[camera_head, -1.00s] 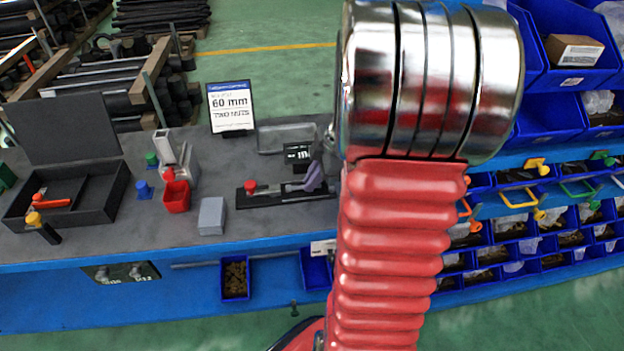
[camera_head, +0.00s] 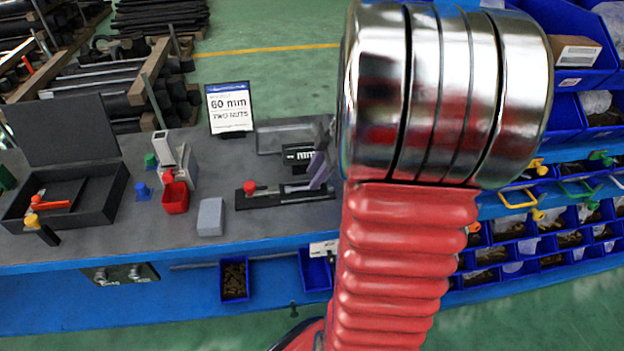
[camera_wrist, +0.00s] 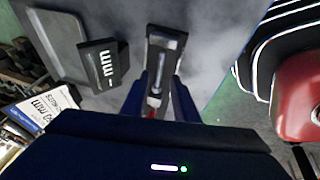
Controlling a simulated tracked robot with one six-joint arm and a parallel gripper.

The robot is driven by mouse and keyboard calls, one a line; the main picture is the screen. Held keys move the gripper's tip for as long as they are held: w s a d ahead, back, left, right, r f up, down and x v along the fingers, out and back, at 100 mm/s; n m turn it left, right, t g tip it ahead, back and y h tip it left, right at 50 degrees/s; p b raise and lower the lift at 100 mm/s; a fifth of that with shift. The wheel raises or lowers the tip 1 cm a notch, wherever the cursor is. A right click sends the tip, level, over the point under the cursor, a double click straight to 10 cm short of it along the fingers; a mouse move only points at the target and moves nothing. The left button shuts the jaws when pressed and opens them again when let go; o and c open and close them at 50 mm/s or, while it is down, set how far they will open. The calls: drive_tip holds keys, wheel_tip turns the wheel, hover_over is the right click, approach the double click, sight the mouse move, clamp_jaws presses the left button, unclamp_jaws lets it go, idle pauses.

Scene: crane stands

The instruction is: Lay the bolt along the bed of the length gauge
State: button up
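The length gauge (camera_head: 240,202) is a dark narrow bed with a red knob at its left end, on the grey bench. The silver bolt (camera_wrist: 160,72) appears to lie lengthwise along the bed in the wrist view; its ends are hard to make out. My gripper (camera_wrist: 161,82) has its two bluish fingers apart, one on each side of the gauge, and seems clear of the bolt. In the head view a purple finger of my gripper (camera_head: 319,173) shows over the gauge's right part; my arm hides the rest.
A small display marked mm (camera_head: 299,154) stands just behind the gauge, with a grey tray (camera_head: 272,142) behind it. A 60 mm sign (camera_head: 229,108) stands at the back.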

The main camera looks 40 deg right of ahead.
drive_tip(key=v, duration=0.8)
drive_tip(key=shift+r, duration=0.2)
drive_tip(key=shift+a, duration=0.15)
drive_tip(key=s+a+r+m, duration=0.1)
drive_tip(key=s+a+m, duration=0.1)
drive_tip(key=a, duration=0.7)
drive_tip(key=s+a+r+m+t+h, duration=0.1)
drive_tip(key=a+m, duration=0.4)
drive_tip(key=a, duration=0.5)
drive_tip(key=s+a+r+m+h, duration=0.1)
drive_tip(key=s+a+m, duration=0.2)
drive_tip(key=a, duration=0.7)
drive_tip(key=shift+r+m, duration=0.25)
drive_tip(key=shift+m, duration=0.45)
